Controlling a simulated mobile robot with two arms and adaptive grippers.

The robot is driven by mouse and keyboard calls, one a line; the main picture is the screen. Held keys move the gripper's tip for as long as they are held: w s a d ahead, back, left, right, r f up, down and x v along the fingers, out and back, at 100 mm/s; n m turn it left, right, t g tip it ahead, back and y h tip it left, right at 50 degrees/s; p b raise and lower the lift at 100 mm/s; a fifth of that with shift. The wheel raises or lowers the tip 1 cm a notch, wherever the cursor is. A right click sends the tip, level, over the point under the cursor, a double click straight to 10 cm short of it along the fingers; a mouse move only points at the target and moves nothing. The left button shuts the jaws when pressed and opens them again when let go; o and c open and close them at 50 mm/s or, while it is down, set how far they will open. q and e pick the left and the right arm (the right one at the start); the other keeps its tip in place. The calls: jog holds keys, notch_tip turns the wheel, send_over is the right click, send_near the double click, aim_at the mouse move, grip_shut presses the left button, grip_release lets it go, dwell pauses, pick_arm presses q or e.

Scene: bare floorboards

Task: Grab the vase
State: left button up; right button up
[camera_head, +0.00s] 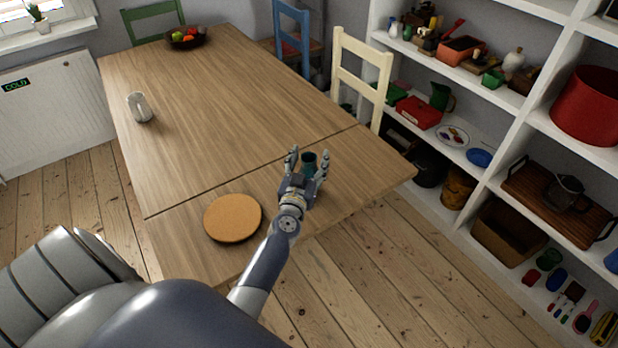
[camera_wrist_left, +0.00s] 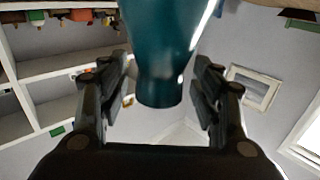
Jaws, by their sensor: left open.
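A dark teal vase (camera_head: 309,161) stands on the wooden table (camera_head: 222,95) near its right front part. In the left wrist view the vase (camera_wrist_left: 160,50) is large and lies between the two fingers, with visible gaps on both sides. My left gripper (camera_head: 307,166) is open around the vase. It also shows in the left wrist view (camera_wrist_left: 162,92), its fingers apart. The lower part of the vase is hidden behind the gripper in the head view. My right gripper is not in view.
A round cork mat (camera_head: 232,218) lies left of my gripper. A white-grey object (camera_head: 139,107) and a fruit bowl (camera_head: 186,38) stand farther back. A cream chair (camera_head: 361,72) and a full shelf (camera_head: 480,100) are to the right. The table middle is clear.

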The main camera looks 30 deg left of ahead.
pick_arm(q)
jog(key=shift+c, duration=1.3)
grip_shut()
jog(key=shift+r, duration=0.2)
